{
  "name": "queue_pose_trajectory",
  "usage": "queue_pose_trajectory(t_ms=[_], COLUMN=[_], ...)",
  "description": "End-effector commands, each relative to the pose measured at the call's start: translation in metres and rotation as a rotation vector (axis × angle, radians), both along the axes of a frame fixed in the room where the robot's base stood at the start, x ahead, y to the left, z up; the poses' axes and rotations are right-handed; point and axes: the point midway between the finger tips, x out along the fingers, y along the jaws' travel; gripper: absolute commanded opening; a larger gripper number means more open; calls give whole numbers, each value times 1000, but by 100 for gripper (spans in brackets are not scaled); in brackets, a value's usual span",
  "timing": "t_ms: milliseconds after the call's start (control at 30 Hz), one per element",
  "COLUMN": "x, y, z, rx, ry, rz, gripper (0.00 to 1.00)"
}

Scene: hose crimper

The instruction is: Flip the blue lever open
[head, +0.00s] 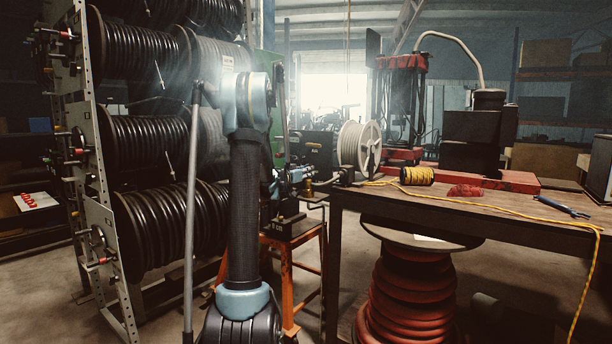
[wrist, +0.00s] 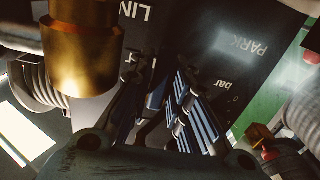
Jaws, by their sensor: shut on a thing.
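In the wrist view my gripper (wrist: 159,76) reaches toward a dark panel with white lettering, its two dark fingers close together. A small blue piece, which looks like the blue lever (wrist: 156,97), shows between the fingers, and they are shut on it. Most of the lever is hidden by the fingers, so its angle cannot be told. Blue and pale stripes run along the right finger. In the head view my arm stands in front of the crimper area, and the lever cannot be made out there.
A brass fitting (wrist: 84,50) is close at the upper left of the wrist view. Another brass and red fitting (wrist: 262,138) is at the lower right. In the head view a hose reel rack (head: 150,130) stands left and a workbench (head: 500,208) stands right.

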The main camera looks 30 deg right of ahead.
Motion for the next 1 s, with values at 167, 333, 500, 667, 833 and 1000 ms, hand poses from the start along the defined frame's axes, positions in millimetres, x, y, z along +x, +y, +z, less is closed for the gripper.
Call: queue_pose_trajectory(t_ms=[167,333,500,667,833,1000], x=[1,1,1,1,1,-2], y=[1,1,1,1,1,11], z=[0,0,0,0,0,0], rx=[17,18,18,17,17,17], ry=[-42,-43,-42,-42,-42,-42], rz=[1,1,1,0,0,2], gripper=[0,0,33,33,33,33])
